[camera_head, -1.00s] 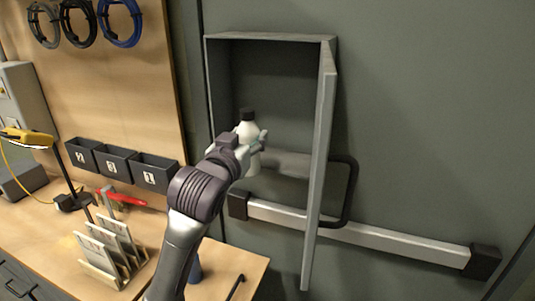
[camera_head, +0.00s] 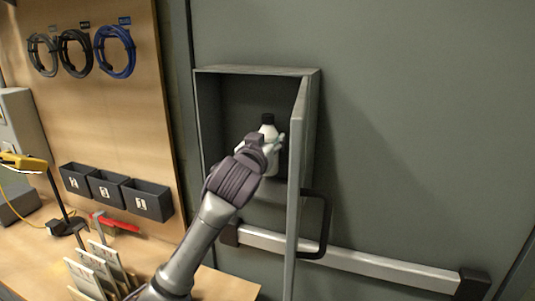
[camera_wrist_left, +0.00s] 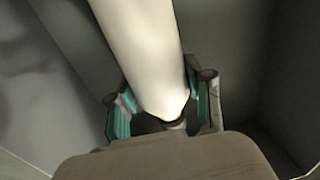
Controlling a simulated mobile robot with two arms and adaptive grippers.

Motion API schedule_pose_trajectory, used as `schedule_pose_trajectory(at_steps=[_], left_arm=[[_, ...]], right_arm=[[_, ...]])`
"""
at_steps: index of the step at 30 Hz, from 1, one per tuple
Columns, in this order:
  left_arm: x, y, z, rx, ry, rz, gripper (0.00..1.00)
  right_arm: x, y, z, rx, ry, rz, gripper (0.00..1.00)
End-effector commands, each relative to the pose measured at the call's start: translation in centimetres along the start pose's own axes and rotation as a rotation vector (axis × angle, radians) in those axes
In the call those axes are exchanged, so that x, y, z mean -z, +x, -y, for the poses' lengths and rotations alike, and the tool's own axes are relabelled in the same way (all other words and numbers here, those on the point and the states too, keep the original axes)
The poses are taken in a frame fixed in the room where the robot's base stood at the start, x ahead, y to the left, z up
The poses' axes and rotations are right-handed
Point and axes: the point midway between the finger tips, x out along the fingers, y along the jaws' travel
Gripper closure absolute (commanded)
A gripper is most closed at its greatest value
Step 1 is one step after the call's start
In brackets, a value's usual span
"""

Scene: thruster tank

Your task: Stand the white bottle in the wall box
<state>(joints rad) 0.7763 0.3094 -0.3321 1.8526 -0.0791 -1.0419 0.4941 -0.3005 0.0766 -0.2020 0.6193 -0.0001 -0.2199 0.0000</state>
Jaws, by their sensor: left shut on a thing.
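The white bottle (camera_head: 268,131) with a black cap is upright in the head view, at the opening of the grey wall box (camera_head: 208,110). My left gripper (camera_head: 272,146) is shut on the bottle and hides its lower part. In the left wrist view the bottle (camera_wrist_left: 140,50) runs up between the teal-padded fingers of the left gripper (camera_wrist_left: 163,105). The box door (camera_head: 297,170) stands open on the right of the gripper. I cannot tell whether the bottle's base touches the box floor. My right gripper is not in view.
A bar handle (camera_head: 350,258) runs across the wall below the box, with a dark loop handle (camera_head: 318,225) on the door. Dark bins (camera_head: 108,188), a red-handled tool (camera_head: 115,222) and a rack of plates (camera_head: 95,270) are at the left.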

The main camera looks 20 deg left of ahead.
Motion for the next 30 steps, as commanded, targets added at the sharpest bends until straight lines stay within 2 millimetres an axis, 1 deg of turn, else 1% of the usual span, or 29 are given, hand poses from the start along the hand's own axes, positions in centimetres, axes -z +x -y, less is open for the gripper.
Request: schedule_pose_trajectory(at_steps=[3,7,18,19,21,23,30], left_arm=[[-1.9,0.0,0.1,0.001,0.002,0.006,0.92],[-3.4,0.0,0.0,0.0,0.001,0.002,0.92],[-3.9,0.0,0.0,0.0,0.0,0.0,0.92],[-3.9,0.0,0.0,0.0,0.001,0.002,0.44],[-3.9,0.0,0.0,0.0,0.001,0.002,0.32],[-3.9,0.0,0.0,0.0,0.001,0.002,0.24],[-3.8,0.0,0.0,0.0,0.001,0.002,0.24]], right_arm=[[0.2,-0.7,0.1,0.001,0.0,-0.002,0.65],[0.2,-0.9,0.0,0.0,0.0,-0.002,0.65],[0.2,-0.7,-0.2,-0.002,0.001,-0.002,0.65],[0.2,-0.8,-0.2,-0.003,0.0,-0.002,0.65],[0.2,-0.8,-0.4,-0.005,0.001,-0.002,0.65],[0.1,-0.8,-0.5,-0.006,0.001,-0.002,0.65],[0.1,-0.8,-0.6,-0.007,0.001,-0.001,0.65]])
